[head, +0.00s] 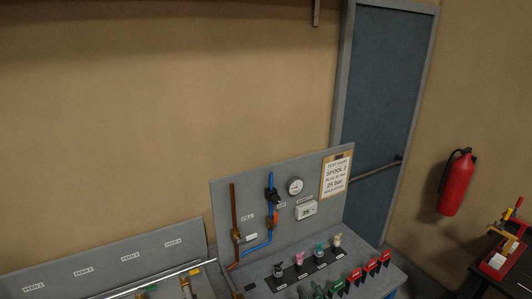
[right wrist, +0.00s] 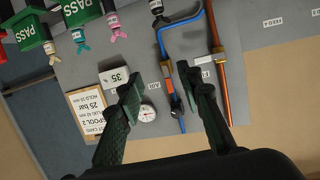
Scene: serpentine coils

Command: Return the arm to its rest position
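My right gripper (right wrist: 164,84) shows in the right wrist view, with its two dark green fingers apart and nothing between them. Beyond the fingers is the upright grey panel (right wrist: 255,60), seen upside down, with a blue pipe (right wrist: 166,33), a copper pipe (right wrist: 222,85) and a round gauge (right wrist: 147,113). I cannot clearly make out the right gripper in the head view. My left gripper is in neither view. In the head view the grey panel (head: 225,205) stands at the back of the bench.
A test card (head: 336,177) is on the panel. Small coloured fittings (head: 300,258) stand on a dark strip before it, with green and red tags (head: 369,265) nearer. A fire extinguisher (head: 457,183) hangs right of the blue door (head: 385,100). A red tool rack (head: 505,262) is at far right.

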